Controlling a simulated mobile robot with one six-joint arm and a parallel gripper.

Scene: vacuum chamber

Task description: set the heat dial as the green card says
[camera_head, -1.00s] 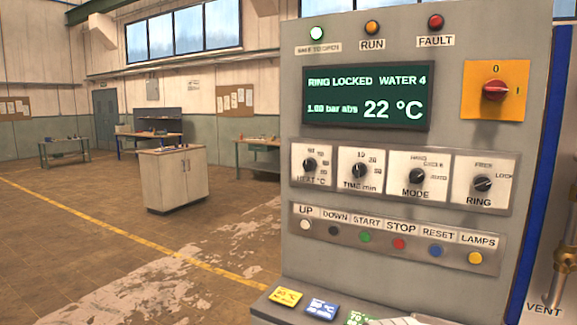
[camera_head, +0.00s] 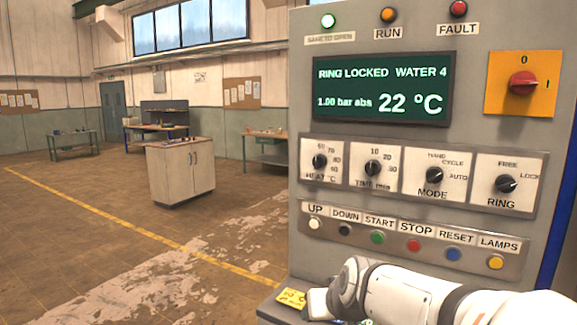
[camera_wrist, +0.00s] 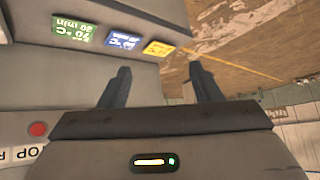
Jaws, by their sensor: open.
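The heat dial (camera_head: 320,161) is a black knob on a white plate marked HEAT °C, leftmost in the row of knobs on the grey panel; its pointer is too small to read surely. The green card (camera_wrist: 73,30) lies on the ledge below and shows upside down in the wrist view, apparently reading 70 °C and 20 min. In the head view my arm hides most of it. My gripper (camera_wrist: 160,72) is open and empty, its fingers apart above the ledge. In the head view my arm is below the button row, apart from the heat dial.
Beside the heat dial are the TIME (camera_head: 373,168), MODE (camera_head: 434,175) and RING (camera_head: 506,184) knobs. Several buttons sit below, including red STOP (camera_head: 414,245). The screen (camera_head: 382,92) reads RING LOCKED, 22 °C. A blue card (camera_wrist: 122,41) and yellow card (camera_wrist: 159,48) lie near the green one.

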